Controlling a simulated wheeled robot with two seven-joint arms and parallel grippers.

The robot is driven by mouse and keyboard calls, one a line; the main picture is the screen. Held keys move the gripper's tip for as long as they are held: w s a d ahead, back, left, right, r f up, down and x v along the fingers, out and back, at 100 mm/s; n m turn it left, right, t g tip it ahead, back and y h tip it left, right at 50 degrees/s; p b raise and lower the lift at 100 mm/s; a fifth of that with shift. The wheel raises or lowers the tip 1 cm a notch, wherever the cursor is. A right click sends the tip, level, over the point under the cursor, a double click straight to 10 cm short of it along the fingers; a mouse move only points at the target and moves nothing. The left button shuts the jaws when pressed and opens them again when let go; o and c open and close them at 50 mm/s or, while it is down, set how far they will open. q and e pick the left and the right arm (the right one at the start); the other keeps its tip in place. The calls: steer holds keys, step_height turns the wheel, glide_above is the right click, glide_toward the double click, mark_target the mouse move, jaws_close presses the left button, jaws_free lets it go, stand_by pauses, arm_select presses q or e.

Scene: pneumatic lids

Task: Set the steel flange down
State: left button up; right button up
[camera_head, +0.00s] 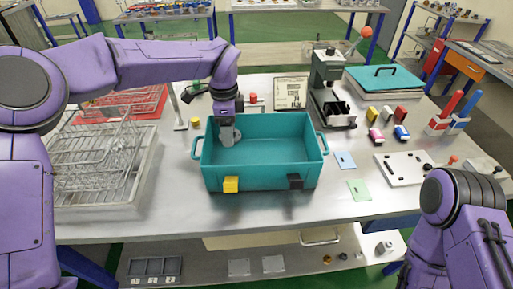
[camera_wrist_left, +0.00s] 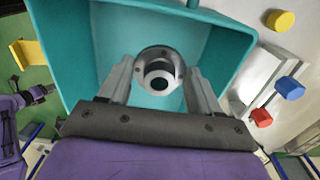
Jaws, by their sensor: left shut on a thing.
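The steel flange (camera_head: 231,138) is a grey round part held at the left inside of the teal bin (camera_head: 265,181). In the left wrist view the flange (camera_wrist_left: 159,54) shows its ring and dark central hole between the two fingers. My left gripper (camera_head: 226,126) points down into the bin and is shut on the flange. The bin's teal floor shows around the flange in the wrist view (camera_wrist_left: 112,30). I cannot tell whether the flange touches the floor. My right arm shows at the lower right, but its gripper is out of view.
Wire racks (camera_head: 105,150) stand left. A press (camera_head: 328,75), coloured blocks (camera_head: 375,135) and a white plate (camera_head: 405,168) are right. Most of the bin floor is clear.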

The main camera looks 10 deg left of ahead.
arm_select(q)
steer(key=p, duration=0.2)
glide_above(229, 162)
steer(key=s, duration=0.2)
step_height(229, 162, down, 6)
steer(key=shift+w+r, duration=0.1)
steer(key=w+f, duration=0.2)
steer(key=shift+w+f, duration=0.2)
steer(key=shift+f, duration=0.1)
steer(key=o, duration=1.2)
steer(key=shift+s+r, duration=0.1)
steer(key=shift+s, duration=0.1)
steer(key=shift+o, duration=0.4)
steer(key=shift+s+r, duration=0.25)
steer(key=shift+s, duration=0.1)
steer(key=shift+w, duration=0.25)
step_height(229, 162, up, 11)
steer(key=shift+r+b, duration=0.15)
steer(key=shift+b, duration=1)
steer(key=shift+s+r, duration=0.1)
steer(key=shift+r, duration=0.2)
arm_select(e)
steer(key=shift+s+r, duration=0.25)
steer(key=shift+s, duration=0.7)
